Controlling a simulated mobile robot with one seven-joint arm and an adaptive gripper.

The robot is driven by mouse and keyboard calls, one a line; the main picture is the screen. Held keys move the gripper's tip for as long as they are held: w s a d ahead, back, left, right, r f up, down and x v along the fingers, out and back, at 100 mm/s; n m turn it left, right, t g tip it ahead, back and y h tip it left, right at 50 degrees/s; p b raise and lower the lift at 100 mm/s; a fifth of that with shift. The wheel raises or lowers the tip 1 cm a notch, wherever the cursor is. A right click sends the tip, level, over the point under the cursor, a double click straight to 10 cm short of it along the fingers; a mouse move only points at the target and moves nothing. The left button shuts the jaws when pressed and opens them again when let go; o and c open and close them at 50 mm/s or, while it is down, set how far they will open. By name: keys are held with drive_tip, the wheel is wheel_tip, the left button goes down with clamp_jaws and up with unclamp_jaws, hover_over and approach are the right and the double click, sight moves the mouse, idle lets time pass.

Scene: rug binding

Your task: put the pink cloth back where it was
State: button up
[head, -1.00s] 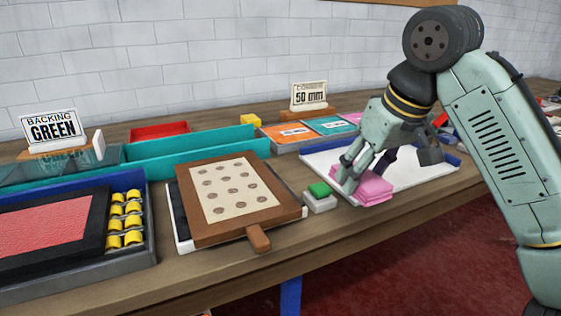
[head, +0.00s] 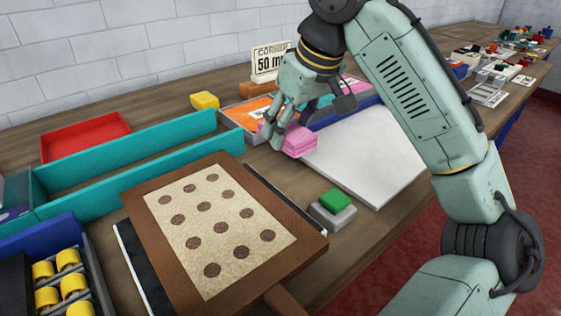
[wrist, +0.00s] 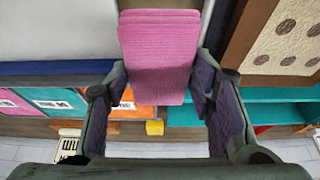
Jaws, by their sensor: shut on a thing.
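The folded pink cloth (head: 296,141) is a small stack of layers at the far left corner of the white board (head: 365,160). My gripper (head: 273,137) is at its left side in the head view, fingers shut on it. In the wrist view the pink cloth (wrist: 160,60) fills the space between the two fingers of my gripper (wrist: 163,92). I cannot tell whether the cloth rests on the board or hangs just above it.
A green-topped grey block (head: 333,208) stands at the board's near left. A brown framed panel with dots (head: 215,225) lies left of it. A teal long tray (head: 130,160), an orange-card tray (head: 245,112), a yellow block (head: 205,100) and a "50 mm" sign (head: 270,62) stand behind.

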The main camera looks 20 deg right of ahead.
sight(295, 133)
drive_tip(key=f, duration=0.3)
drive_tip(key=shift+s, duration=0.2)
drive_tip(key=shift+w+f, duration=0.1)
drive_tip(key=shift+f, duration=2.3)
drive_tip(key=shift+f, duration=0.15)
drive_tip(key=o, duration=0.8)
drive_tip(key=shift+o, duration=0.2)
drive_tip(key=v, duration=1.2)
